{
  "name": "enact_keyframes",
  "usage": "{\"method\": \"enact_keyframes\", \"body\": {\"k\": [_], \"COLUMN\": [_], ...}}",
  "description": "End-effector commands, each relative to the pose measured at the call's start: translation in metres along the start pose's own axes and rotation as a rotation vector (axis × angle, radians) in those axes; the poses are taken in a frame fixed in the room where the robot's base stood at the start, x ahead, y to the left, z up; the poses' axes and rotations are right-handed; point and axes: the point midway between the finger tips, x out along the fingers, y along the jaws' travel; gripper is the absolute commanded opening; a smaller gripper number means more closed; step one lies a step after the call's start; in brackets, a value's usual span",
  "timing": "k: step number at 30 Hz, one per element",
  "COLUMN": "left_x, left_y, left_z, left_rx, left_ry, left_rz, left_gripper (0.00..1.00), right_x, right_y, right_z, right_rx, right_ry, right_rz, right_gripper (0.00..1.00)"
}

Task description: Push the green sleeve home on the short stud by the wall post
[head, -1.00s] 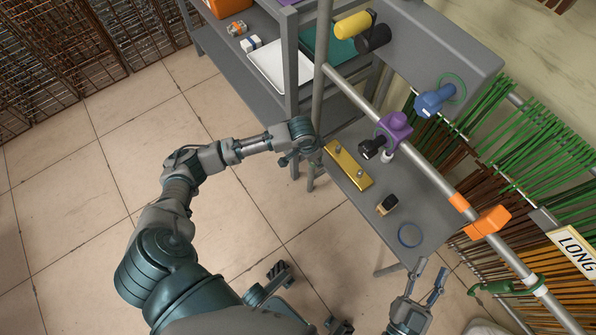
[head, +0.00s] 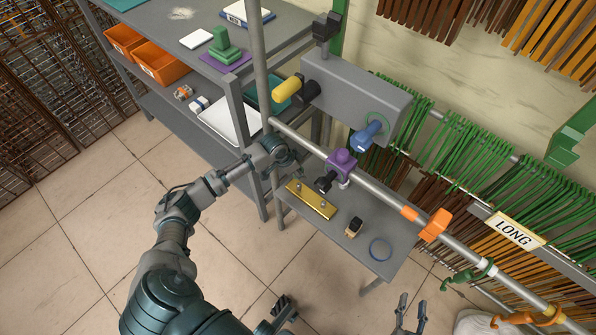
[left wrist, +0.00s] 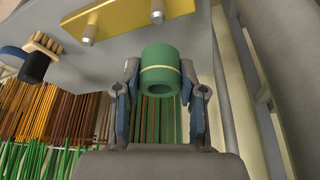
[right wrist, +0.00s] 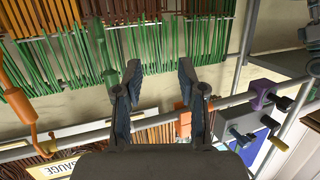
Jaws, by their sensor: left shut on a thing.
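My left gripper (left wrist: 160,88) is shut on the green sleeve (left wrist: 160,72), a short tube with a pale band, its open end facing the wrist camera. A brass plate (left wrist: 125,20) with two studs is beyond the sleeve; one stud (left wrist: 157,10) appears just above the sleeve and the other (left wrist: 88,32) to the left. The sleeve looks apart from both. In the head view the brass plate (head: 311,199) lies on the grey bench, with my left gripper (head: 284,163) at its upper-left end; the sleeve is hidden there. My right gripper (right wrist: 160,72) is open and empty.
An upright grey post (head: 258,60) stands close to the left arm. A rail with a purple clamp (head: 341,163) runs above the bench (head: 350,255). A brush (head: 354,227) and a blue ring (head: 381,249) lie right of the plate. Racks of green rods line the wall.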

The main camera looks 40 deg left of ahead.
Motion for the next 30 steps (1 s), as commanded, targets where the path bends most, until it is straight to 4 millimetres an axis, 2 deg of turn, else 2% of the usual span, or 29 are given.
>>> {"method": "enact_keyframes", "body": {"k": [4,9,15,21,30], "left_x": [-0.003,0.022,0.038,0.045,0.045], "left_y": [0.001,0.002,0.000,0.000,0.001], "left_z": [-0.002,0.008,0.016,0.018,0.018], "left_rx": [0.001,0.000,-0.001,0.000,0.001], "left_ry": [0.003,-0.002,0.000,0.002,0.002], "left_rz": [-0.002,0.000,0.001,0.000,-0.002], "left_gripper": [0.06,0.06,0.06,0.06,0.06], "right_x": [-0.005,0.001,0.003,0.003,0.004], "right_y": [0.004,0.001,-0.004,-0.005,-0.004], "right_z": [0.011,0.000,-0.016,-0.025,-0.027], "right_rx": [-0.002,0.002,0.004,0.006,0.006], "right_ry": [-0.087,0.015,0.117,0.173,0.181], "right_rz": [0.006,-0.002,-0.008,-0.011,-0.011], "right_gripper": [0.40,0.40,0.40,0.40,0.40]}}
